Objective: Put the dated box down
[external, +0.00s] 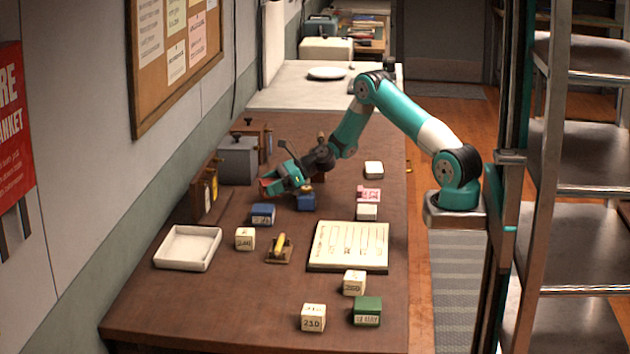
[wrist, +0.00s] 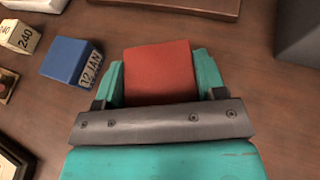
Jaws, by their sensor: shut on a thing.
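A plain-faced red box (wrist: 158,75) is clamped between the teal fingers of my gripper (wrist: 160,85). Any date on it is hidden from the wrist view. In the external view my gripper (external: 278,184) is over the far left part of the table, with a bit of red box (external: 266,183) showing at its tip. I cannot tell whether the box touches the table. A blue box (external: 263,214) stands nearer the camera; in the wrist view this blue box (wrist: 72,62) reads "12 JAN" and lies left of the red one, apart from it.
A white tray (external: 187,249) sits at the left edge. A grey box (external: 238,160) stands beyond my gripper. Another blue item (external: 306,202) is just right of it. A marked board (external: 348,262), a green box (external: 367,311) and several cream blocks lie nearer the camera.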

